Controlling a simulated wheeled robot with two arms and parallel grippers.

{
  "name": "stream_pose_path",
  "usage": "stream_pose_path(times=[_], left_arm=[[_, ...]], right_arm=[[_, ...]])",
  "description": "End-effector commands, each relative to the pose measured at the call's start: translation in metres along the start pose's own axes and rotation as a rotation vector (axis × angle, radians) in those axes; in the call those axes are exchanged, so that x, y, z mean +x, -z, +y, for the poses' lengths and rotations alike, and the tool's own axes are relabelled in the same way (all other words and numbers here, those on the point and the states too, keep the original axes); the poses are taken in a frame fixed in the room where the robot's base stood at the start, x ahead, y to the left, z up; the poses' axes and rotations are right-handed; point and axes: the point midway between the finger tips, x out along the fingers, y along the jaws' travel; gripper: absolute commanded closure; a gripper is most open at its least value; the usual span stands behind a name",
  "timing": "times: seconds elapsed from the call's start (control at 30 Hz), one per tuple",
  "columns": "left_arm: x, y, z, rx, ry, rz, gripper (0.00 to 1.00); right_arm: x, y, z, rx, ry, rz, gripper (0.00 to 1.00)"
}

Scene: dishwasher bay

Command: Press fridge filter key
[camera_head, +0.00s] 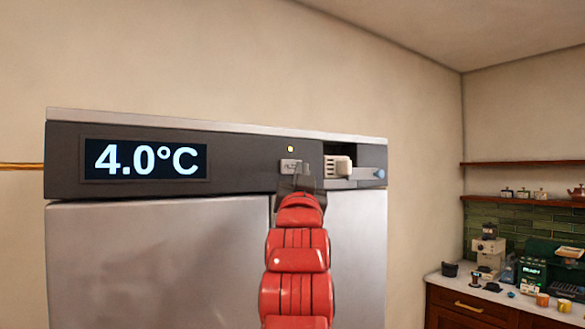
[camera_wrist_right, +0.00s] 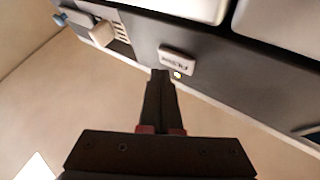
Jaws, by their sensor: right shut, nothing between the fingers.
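The fridge's dark control strip (camera_head: 235,181) carries a small grey key (camera_head: 290,166) with a label I cannot read surely. The key (camera_wrist_right: 177,60) and light (camera_wrist_right: 178,75) also show in the right wrist view. My right gripper (camera_head: 305,172) is shut and empty, its tips in front of the strip, overlapping the key's right edge. In the right wrist view its tips (camera_wrist_right: 160,74) lie just beside the key and light. I cannot tell whether they touch. My left gripper is out of view.
Right of the key are a pale ribbed filter piece (camera_head: 340,166) in a recess and a blue knob (camera_head: 380,174). A display (camera_head: 146,160) reads 4.0°C. A counter (camera_head: 500,290) with cups and machines stands far right.

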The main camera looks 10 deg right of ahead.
Motion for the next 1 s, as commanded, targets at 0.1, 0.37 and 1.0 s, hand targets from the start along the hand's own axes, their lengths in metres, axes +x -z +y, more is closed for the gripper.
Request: stream_pose_path(times=[0.1,0.37,1.0], left_arm=[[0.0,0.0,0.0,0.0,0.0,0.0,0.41],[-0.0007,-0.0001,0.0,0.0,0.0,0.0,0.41],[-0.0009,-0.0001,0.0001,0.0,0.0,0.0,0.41]], right_arm=[[0.0,0.0,0.0,0.0,0.0,0.0,1.0],[0.0036,-0.0029,-0.002,0.0,-0.001,-0.002,1.0],[0.0071,-0.0045,-0.0051,0.0,0.0,0.0,1.0]])
